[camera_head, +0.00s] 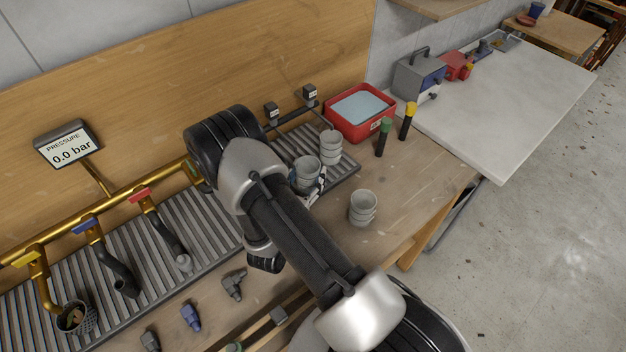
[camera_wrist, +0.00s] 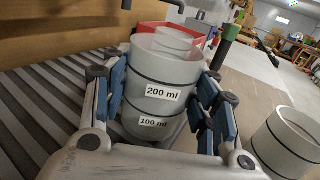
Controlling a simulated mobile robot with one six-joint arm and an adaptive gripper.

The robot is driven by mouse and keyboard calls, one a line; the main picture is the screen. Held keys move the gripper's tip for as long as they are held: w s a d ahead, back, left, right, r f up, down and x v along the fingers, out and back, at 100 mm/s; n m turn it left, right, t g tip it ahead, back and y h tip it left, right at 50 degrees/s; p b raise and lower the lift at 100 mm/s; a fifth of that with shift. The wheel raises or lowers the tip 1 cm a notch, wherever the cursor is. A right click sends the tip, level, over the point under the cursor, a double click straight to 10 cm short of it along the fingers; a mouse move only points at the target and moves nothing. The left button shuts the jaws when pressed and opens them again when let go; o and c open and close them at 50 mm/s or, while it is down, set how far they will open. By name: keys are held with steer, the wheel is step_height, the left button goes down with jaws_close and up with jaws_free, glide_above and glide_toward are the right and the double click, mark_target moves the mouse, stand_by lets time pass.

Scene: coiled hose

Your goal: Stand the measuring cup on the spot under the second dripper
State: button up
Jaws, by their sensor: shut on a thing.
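A whitish measuring cup (camera_wrist: 150,72) with dark bands and "200 ml" and "100 ml" labels stands upright between the blue pads of my gripper (camera_wrist: 168,98), which is shut on it. In the head view the held cup (camera_head: 304,172) is over the ribbed drain tray (camera_head: 345,178), partly hidden by my arm. I cannot tell whether its base touches the tray. Two drippers show as small dark boxes on the rail, one to the left (camera_head: 271,110) and one to the right (camera_head: 310,93). A similar cup (camera_head: 330,143) is just behind the held one, below the right dripper.
Another cup (camera_head: 363,207) stands on the wooden bench to the right. A red tub (camera_head: 340,124) and green-topped (camera_head: 383,138) and yellow-topped (camera_head: 407,122) bottles stand behind. Taps with hoses and loose fittings are at left. Bench to the right of the lone cup is clear.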

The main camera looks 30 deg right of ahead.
steer(key=shift+w+a+f+b, duration=0.15)
steer(key=shift+w+b, duration=0.1)
steer(key=shift+w, duration=0.6)
steer(key=shift+w+a+f+b, duration=0.1)
steer(key=shift+w+a+b, duration=0.1)
steer(key=shift+w, duration=0.6)
steer(key=shift+w+a+f+b, duration=0.15)
steer(key=shift+w+b, duration=0.1)
steer(key=shift+w, duration=0.6)
steer(key=o, duration=1.1)
steer(key=shift+p+v, duration=0.55)
steer(key=shift+v, duration=2.45)
